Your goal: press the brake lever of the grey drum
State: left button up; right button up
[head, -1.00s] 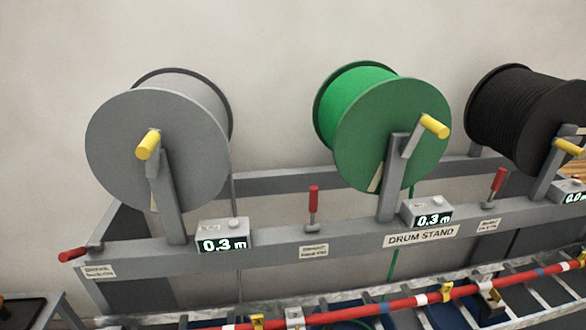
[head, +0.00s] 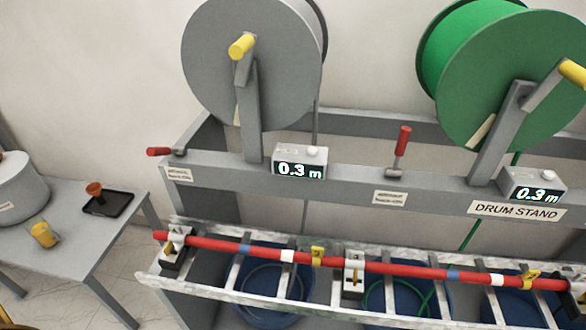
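The grey drum (head: 247,75) hangs on the stand at upper left, its top cut off by the picture edge, with a yellow crank handle (head: 241,46). A red-handled lever (head: 160,151) sits on the stand's beam to the lower left of this drum, above a small label. It lies over almost level, its red grip pointing left. A second red-handled lever (head: 402,142) stands nearly upright left of the green drum (head: 510,75). Neither of my grippers is in view.
Counters reading 0.3 m (head: 299,164) sit on the beam (head: 340,184). A ladder-like tray with a red cable (head: 400,267) runs in front, above blue bins (head: 262,290). A grey side table (head: 70,225) at left holds a pot, a yellow cup and a black tray.

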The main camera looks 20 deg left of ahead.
aim_at(151, 151)
jog(key=l+u, duration=0.1)
jog(key=u, duration=1.6)
